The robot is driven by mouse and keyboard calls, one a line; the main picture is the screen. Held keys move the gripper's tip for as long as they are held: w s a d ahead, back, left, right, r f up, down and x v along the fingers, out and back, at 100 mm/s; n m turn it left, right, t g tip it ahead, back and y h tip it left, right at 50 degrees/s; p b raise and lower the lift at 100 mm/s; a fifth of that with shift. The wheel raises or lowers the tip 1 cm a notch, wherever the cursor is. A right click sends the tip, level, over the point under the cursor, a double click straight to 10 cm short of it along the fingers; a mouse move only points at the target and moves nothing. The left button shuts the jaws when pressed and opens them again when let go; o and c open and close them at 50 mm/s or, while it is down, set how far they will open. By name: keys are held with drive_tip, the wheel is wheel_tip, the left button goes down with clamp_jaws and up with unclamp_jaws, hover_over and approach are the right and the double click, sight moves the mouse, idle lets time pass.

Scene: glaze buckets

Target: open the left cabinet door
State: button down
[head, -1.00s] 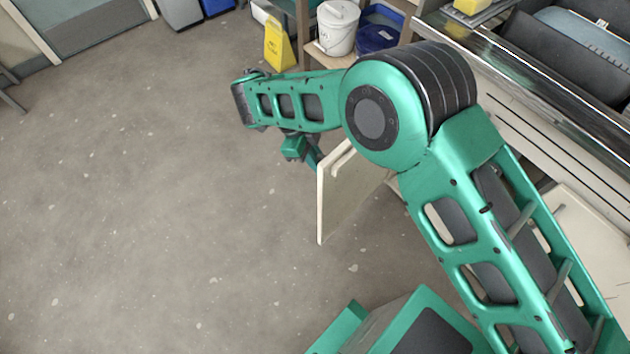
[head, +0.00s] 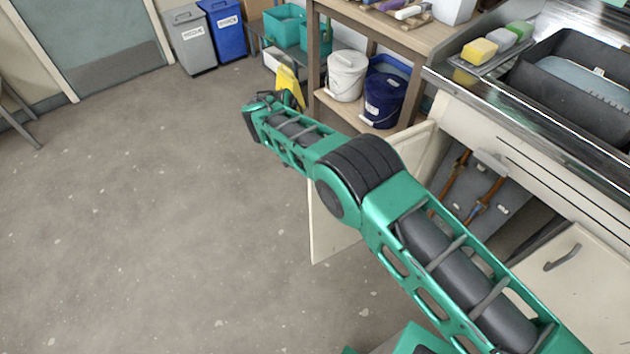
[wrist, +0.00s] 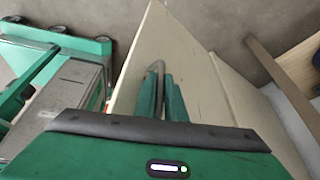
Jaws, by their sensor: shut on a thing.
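The left cabinet door (head: 332,238), a cream panel, stands swung well out from the cabinet under the counter. My arm covers its middle in the head view. It also shows in the wrist view (wrist: 188,52), with a grey bar handle (wrist: 157,68) on its face. My gripper (wrist: 162,92) is shut on that handle, its two green fingers on either side of it. In the head view the fingers are hidden behind my arm. The cabinet inside (head: 480,200) shows, with orange-brown pipes in it.
The right cabinet door (head: 575,285) with its own handle is shut. A wooden shelf (head: 400,35) beside the cabinet holds a white bucket (head: 347,75) and a blue bucket (head: 387,95). A yellow floor sign (head: 288,85) stands near it. The floor (head: 150,210) at left is clear.

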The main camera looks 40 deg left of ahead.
drive_tip(key=shift+w+d+f, duration=0.1)
drive_tip(key=c, duration=1.8)
unclamp_jaws()
drive_tip(key=v, duration=1)
drive_tip(key=shift+a+r, duration=0.3)
drive_tip(key=shift+a, duration=0.05)
